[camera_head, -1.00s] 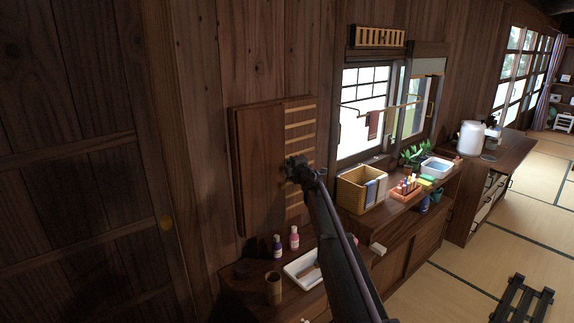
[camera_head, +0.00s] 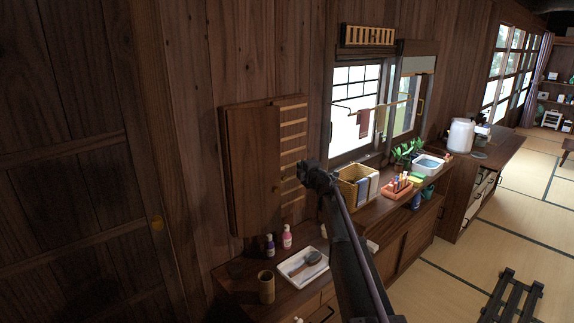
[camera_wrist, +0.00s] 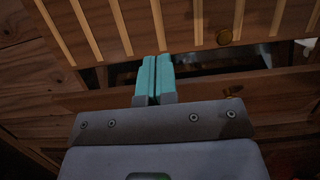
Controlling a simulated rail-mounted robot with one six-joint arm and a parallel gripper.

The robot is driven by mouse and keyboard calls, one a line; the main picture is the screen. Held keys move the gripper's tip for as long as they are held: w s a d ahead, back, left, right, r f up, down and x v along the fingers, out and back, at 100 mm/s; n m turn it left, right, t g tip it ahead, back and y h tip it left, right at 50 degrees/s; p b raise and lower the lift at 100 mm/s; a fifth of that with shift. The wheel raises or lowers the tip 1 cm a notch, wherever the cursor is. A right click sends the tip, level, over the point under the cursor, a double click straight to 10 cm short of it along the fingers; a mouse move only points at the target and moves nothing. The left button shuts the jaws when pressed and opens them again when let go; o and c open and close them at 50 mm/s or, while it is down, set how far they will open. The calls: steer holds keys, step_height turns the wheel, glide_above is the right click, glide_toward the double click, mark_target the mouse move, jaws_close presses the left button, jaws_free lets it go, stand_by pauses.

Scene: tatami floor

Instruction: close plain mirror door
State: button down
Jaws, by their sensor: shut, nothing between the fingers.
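A wooden wall cabinet hangs left of the window. Its plain door (camera_head: 254,170) is on the left, with a small knob near its right edge, and it seems to stand slightly out from the cabinet. The slatted door (camera_head: 294,148) is on the right. In the wrist view the slatted door (camera_wrist: 180,20) is at the top, with a brass knob. Below it is a dark gap, then a plain wooden panel (camera_wrist: 200,88). My gripper (camera_head: 309,172) is at the cabinet's right edge. Its teal fingers (camera_wrist: 154,80) are together and empty; I cannot tell if they touch anything.
Below the cabinet is a wooden counter with two small bottles (camera_head: 278,242), a cup (camera_head: 266,287) and a white tray (camera_head: 303,268) holding a brush.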

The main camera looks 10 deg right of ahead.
steer(key=s+d, duration=0.2)
steer(key=d, duration=0.3)
steer(key=m+b, duration=0.2)
steer(key=b, duration=0.4)
glide_toward(277, 189)
step_height(277, 189, up, 2)
steer(key=d, duration=0.3)
steer(key=s+a+f+m, duration=0.15)
steer(key=s+m, duration=0.45)
steer(key=m, duration=1)
steer(key=shift+g+h, duration=0.4)
steer(key=x, duration=0.4)
steer(key=b+x, duration=0.1)
steer(key=x, duration=0.8)
steer(key=shift+w+a+r, duration=0.3)
steer(key=shift+w+a, duration=0.05)
steer(key=shift+a, duration=0.1)
